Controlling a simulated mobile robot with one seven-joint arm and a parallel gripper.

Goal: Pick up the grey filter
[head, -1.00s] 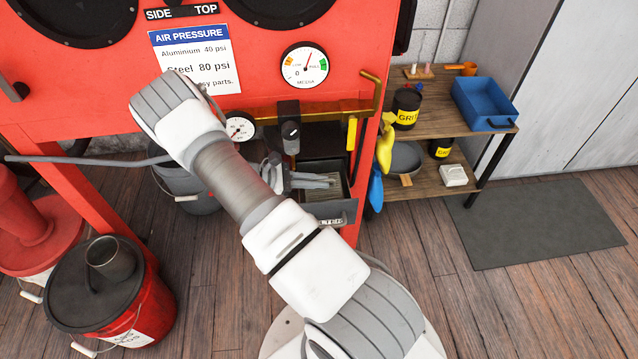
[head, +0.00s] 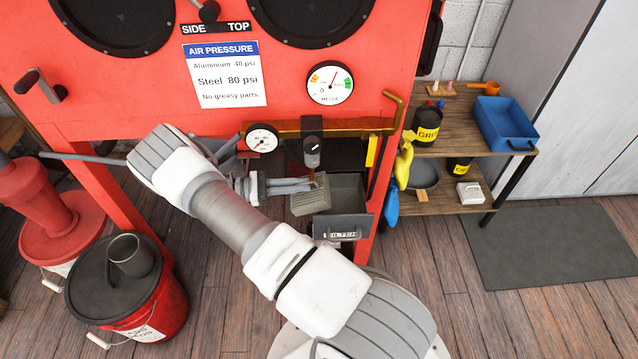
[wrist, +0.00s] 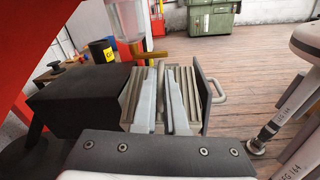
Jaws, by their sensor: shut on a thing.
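The grey filter (head: 309,202) is a pleated block, seen in the head view at the left of the open filter drawer (head: 345,192). It looks raised at the drawer's opening, tilted; I cannot tell whether it clears the walls. My gripper (head: 316,184) is shut on it from the left. In the wrist view, the pleats of the filter (wrist: 132,97) show on both sides of my fingers (wrist: 163,80). The drawer front and its handle (wrist: 218,91) are just right of the filter there. The filter's underside is hidden.
The red blasting cabinet (head: 165,95) stands directly above and behind, with a gauge (head: 262,140) and a brass pipe (head: 375,124) close over the drawer. A lidded red bucket (head: 150,310) stands at left. A wooden shelf (head: 455,135) is at right.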

